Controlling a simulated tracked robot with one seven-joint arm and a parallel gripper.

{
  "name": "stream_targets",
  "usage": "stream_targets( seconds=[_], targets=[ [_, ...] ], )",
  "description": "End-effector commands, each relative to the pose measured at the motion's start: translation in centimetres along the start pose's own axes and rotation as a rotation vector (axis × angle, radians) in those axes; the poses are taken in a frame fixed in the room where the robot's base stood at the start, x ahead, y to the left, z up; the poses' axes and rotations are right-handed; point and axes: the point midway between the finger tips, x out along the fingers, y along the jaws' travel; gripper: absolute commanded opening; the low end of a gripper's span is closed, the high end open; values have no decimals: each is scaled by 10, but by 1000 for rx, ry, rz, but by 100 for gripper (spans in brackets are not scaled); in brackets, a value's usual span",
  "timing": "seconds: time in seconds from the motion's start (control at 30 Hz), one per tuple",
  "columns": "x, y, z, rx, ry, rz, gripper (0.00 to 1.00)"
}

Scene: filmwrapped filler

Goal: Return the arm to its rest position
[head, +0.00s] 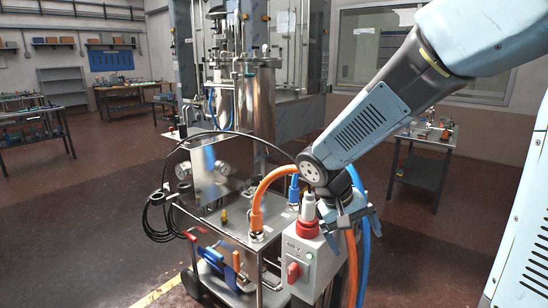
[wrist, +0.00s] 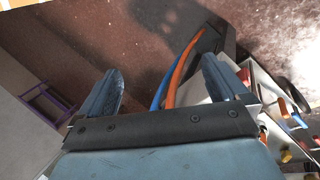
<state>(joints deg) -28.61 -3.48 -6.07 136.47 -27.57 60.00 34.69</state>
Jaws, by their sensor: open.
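My arm reaches in from the upper right of the head view and bends down to my gripper (head: 348,220). The gripper hangs by the right side of the steel filler machine (head: 215,180), close to a grey box (head: 310,255) with a red plug (head: 308,226) on top. In the wrist view my gripper (wrist: 161,68) has its two fingers wide apart with nothing held. An orange hose (wrist: 181,68) and a blue hose (wrist: 160,92) run beyond the gap. I cannot tell whether the gripper touches the hoses or box.
The orange hose (head: 268,187) and blue hose (head: 364,250) loop near the gripper. A small table (head: 421,143) stands behind my arm at the right. Workbenches (head: 130,88) stand at the far left. The floor (head: 80,215) left of the machine is clear.

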Motion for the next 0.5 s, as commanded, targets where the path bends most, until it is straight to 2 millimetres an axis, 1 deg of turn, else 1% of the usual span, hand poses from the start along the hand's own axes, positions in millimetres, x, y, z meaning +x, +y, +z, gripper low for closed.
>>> stream_targets(
  seconds=[0.03, 0.2, 0.5],
  targets=[
    [-6, 10, 5, 18, 15, -36, 100],
    [-23, 32, 24, 54, 64, -144, 100],
    [-53, 65, 59, 114, 202, -298, 100]
  ],
)
